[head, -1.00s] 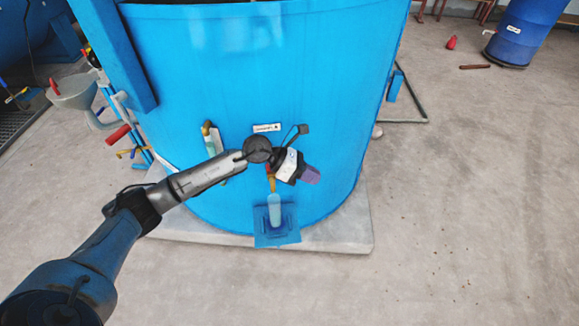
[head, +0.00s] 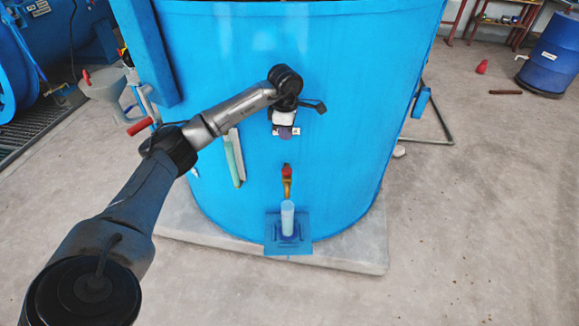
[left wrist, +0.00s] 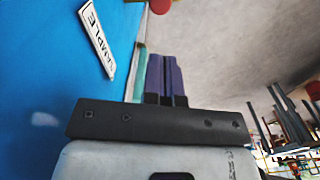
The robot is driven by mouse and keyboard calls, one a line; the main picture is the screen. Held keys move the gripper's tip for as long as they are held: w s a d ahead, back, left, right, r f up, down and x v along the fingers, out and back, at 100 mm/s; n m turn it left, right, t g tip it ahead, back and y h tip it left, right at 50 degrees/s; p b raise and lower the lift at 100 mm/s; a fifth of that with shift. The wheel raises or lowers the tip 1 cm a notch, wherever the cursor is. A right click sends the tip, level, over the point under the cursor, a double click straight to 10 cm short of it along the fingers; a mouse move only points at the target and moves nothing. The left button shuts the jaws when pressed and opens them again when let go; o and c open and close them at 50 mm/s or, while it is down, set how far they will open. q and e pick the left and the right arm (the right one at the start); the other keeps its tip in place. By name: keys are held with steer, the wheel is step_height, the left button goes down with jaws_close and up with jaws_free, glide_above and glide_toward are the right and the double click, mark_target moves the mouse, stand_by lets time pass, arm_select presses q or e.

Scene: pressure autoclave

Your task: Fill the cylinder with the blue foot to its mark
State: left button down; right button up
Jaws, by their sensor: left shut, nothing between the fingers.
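A clear, pale blue cylinder (head: 288,217) stands upright on a small blue shelf (head: 275,248) at the front of the big blue tank. Its lower end looks darker blue; its mark and liquid level are too small to tell. Just above its mouth is a brass tap (head: 287,187) with a red handle (head: 286,170). My left gripper (head: 285,133) is above the tap, apart from it, in front of the tank wall. Its purple fingers are together and empty, also in the left wrist view (left wrist: 166,78). My right gripper is out of view.
The blue tank (head: 340,110) stands on a concrete plinth (head: 350,256). A white SAMPLE label (left wrist: 97,38) is on its wall. A greenish upright tube (head: 236,157) is left of the tap. The floor at right is mostly free.

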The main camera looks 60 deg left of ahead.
arm_select(q)
steer(key=b, duration=0.3)
glide_toward(286, 170)
step_height(286, 170, down, 7)
steer(key=shift+f, duration=0.25)
stand_by(0.6)
